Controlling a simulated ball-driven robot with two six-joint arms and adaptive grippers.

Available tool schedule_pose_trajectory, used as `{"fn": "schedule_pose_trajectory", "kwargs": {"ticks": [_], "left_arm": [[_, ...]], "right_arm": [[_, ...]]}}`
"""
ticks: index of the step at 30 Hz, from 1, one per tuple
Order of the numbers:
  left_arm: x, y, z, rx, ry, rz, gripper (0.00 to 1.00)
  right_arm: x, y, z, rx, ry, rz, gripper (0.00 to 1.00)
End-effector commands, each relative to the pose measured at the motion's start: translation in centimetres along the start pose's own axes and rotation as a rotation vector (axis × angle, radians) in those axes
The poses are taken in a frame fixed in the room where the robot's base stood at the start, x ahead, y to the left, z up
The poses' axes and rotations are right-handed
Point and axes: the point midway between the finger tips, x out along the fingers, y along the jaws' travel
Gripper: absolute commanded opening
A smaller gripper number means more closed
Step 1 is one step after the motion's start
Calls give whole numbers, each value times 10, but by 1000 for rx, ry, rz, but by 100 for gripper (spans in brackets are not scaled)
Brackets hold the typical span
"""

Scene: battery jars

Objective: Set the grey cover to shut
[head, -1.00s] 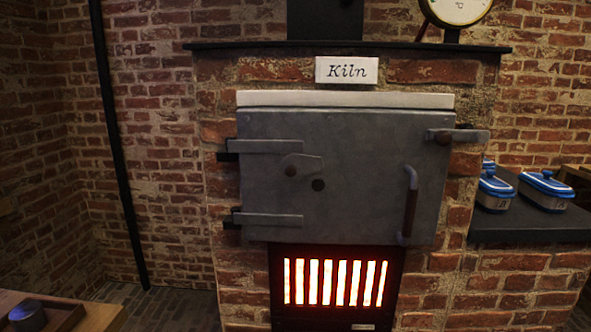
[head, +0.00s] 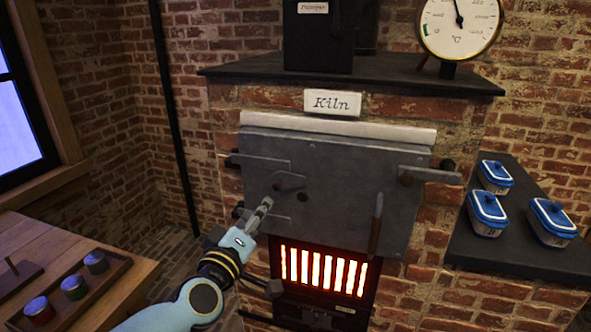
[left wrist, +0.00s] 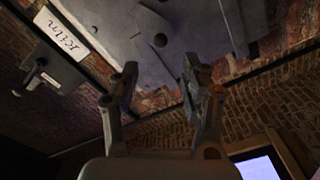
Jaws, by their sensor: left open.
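My left gripper (head: 265,203) is in front of the door, a little below and left of the cover, and holds nothing. In the left wrist view my left gripper (left wrist: 160,78) has its two fingers spread apart, with the door's face beyond the tips. I cannot tell whether the fingers touch the door. My right gripper is not in view.
A door handle (head: 376,225) hangs at the door's right, and a latch bar (head: 430,174) lies above it. The glowing grate (head: 322,270) is below. Blue-lidded boxes (head: 488,210) stand on the right ledge. A wooden table (head: 50,245) with jars is at left.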

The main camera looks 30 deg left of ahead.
Motion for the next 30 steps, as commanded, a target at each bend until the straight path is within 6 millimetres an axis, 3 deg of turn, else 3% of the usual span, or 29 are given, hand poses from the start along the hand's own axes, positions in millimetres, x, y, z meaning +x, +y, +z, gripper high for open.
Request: {"fn": "schedule_pose_trajectory", "kwargs": {"ticks": [7, 18, 30], "left_arm": [[33, 2, -1, 1, 2, 4, 45], [98, 0, 1, 1, 0, 1, 45], [108, 0, 0, 3, -2, 0, 45]], "right_arm": [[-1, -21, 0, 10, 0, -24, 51], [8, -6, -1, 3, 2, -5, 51], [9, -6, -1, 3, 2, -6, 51]]}}
